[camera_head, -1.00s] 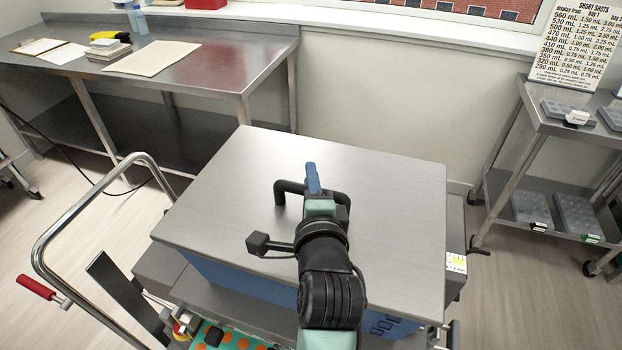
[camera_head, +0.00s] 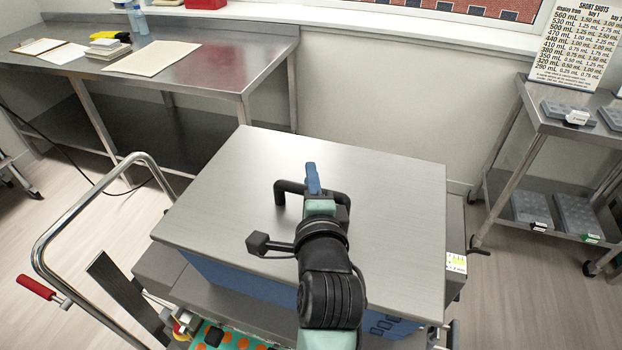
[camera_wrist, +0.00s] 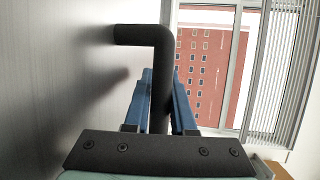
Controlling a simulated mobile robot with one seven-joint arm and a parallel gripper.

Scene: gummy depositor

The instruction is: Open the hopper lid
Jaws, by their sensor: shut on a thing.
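The hopper lid (camera_head: 228,197) is a flat grey metal plate on top of the blue-sided depositor, and it lies closed and level. A black bar handle (camera_head: 287,187) stands on the lid; it also shows in the wrist view (camera_wrist: 142,35), bent at a corner. My gripper (camera_head: 312,180) reaches over the lid from the front. In the wrist view its two blue fingers (camera_wrist: 160,100) lie on either side of the handle bar and are shut on it. In the head view my wrist hides part of the handle.
A chrome push rail (camera_head: 45,235) and a red-handled lever (camera_head: 37,288) stand at the left. A steel table (camera_head: 215,70) with papers stands behind left. A steel cart (camera_head: 530,112) with grey moulds stands at the right. The air above the lid looks clear.

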